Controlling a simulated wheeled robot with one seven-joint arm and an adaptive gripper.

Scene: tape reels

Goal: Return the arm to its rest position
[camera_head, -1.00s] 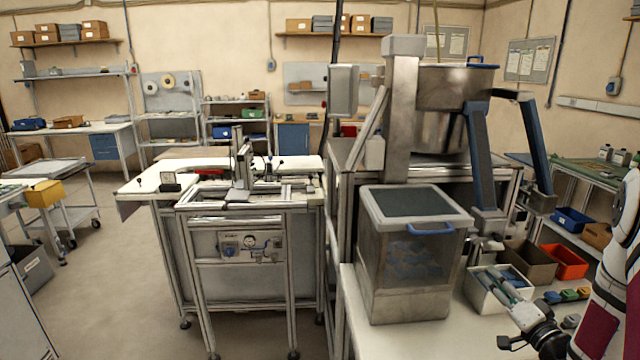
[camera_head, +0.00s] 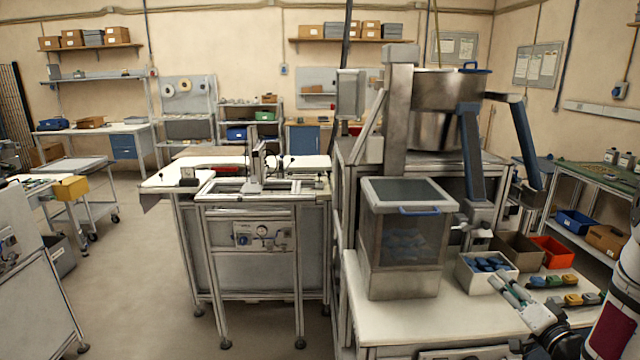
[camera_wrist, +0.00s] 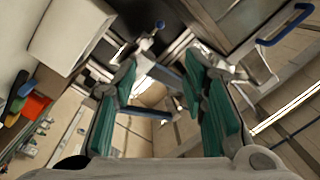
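My gripper (camera_head: 508,285) shows at the lower right of the head view, beside the white bin (camera_head: 466,283) and above the white table (camera_head: 415,328). In the wrist view my gripper (camera_wrist: 160,80) shows two green-padded fingers spread apart, with nothing between them. My arm reaches in from the right edge of the head view, and most of it is out of the picture.
The clear-sided box (camera_head: 400,280) stands left of the bin. A brown bin (camera_head: 516,262) and a red bin (camera_head: 553,253) stand behind. Several coloured parts (camera_head: 570,299) lie right of my gripper. Floor (camera_head: 130,300) is open at left.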

